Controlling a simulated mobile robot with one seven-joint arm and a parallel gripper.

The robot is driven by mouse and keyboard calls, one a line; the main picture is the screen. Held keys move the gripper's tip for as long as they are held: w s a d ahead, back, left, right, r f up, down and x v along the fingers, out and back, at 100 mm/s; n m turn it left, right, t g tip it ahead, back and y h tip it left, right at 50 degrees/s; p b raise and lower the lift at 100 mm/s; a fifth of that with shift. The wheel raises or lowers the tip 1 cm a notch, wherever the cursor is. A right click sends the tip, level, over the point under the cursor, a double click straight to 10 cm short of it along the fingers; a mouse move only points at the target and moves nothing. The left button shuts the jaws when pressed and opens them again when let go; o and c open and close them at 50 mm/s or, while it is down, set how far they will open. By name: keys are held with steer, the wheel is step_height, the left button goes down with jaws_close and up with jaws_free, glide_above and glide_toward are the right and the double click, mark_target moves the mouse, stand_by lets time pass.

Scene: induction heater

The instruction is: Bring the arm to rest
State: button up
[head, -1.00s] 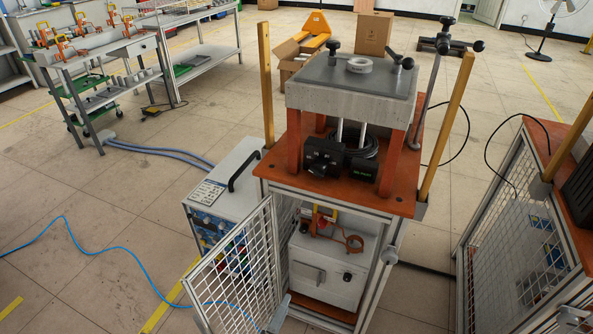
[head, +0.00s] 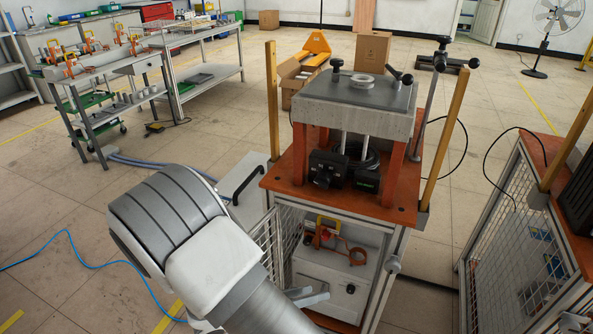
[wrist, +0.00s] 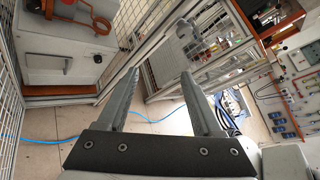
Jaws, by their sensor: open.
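My gripper (wrist: 155,100) shows in the wrist view with its two grey fingers apart and nothing between them. In the head view, part of my arm (head: 185,240) rises at the lower left in front of the heater stand, and the gripper itself cannot be made out clearly there. In the wrist view the fingers point past the white heater box (wrist: 62,50) at the upper left and toward the mesh door frame (wrist: 150,42). No contact shows between the fingers and either one.
The heater stand with its orange top (head: 285,180) is just right of my arm. A second mesh cabinet (head: 515,230) stands at the right. A blue cable (head: 85,262) lies on the floor at the left. A workbench (head: 110,70) is at the back left.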

steer(key=s+d+r+m+y, duration=0.4)
steer(key=r+m, duration=0.5)
steer(key=m, duration=0.1)
steer(key=s+d+r+m+g+y, duration=0.1)
steer(key=s+d+r+m+y, duration=0.3)
steer(key=r+m, duration=0.6)
steer(key=s+d+r+m+y, duration=0.3)
steer(key=s+r+m+y, duration=0.1)
steer(key=r+m, duration=0.6)
step_height(320, 180, up, 14)
steer(key=m+p, duration=0.1)
steer(key=p, duration=1.4)
steer(key=shift+s+r, duration=0.15)
